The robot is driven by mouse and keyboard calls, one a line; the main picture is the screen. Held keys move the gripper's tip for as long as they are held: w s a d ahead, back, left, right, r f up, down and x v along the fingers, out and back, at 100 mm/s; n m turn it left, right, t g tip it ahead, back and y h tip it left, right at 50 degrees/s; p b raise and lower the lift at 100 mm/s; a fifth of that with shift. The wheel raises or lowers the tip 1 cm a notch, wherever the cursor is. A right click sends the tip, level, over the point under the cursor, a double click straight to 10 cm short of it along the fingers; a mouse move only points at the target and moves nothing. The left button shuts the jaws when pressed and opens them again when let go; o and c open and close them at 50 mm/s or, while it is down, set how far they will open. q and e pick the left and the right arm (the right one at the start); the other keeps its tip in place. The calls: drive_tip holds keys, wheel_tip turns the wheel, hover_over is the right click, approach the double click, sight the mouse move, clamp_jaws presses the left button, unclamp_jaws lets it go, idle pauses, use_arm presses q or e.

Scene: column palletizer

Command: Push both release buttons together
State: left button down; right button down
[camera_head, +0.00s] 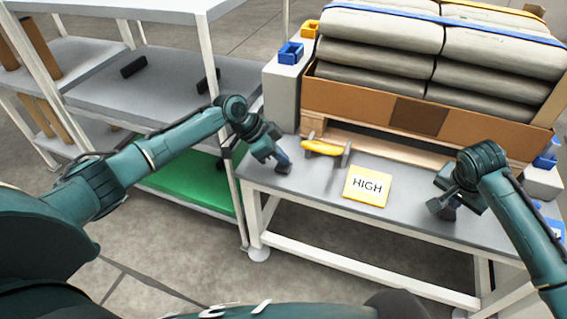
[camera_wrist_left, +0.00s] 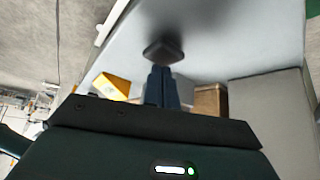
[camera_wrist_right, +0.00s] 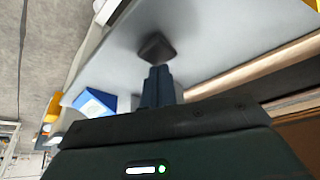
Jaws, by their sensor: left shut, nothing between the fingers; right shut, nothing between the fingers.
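No part is plainly marked as a release button. A blue open-topped fixture (camera_head: 291,53) sits on the left grey block, with a yellow one (camera_head: 310,29) behind it. Another blue fixture (camera_head: 546,160) is at the right grey block; I cannot tell whether these hold the buttons. My left gripper (camera_head: 283,163) is shut and empty over the table's left end, in front of the left block. My right gripper (camera_head: 445,211) is shut and empty over the table's right part. Each wrist view shows a dark square end at the fingertips; contact with the table is unclear.
The grey table (camera_head: 310,187) carries a yellow HIGH sign (camera_head: 367,186) and a yellow-topped handle (camera_head: 325,148) between my grippers. Stacked sacks (camera_head: 380,33) in a brown carton (camera_head: 350,101) stand behind on a pallet. A blue-and-white block (camera_wrist_right: 94,103) lies near my right gripper. Shelving (camera_head: 160,80) stands left.

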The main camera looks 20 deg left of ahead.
sight(281, 166)
drive_tip(key=shift+f, duration=0.7)
idle(0.8)
drive_tip(key=shift+r, duration=0.3)
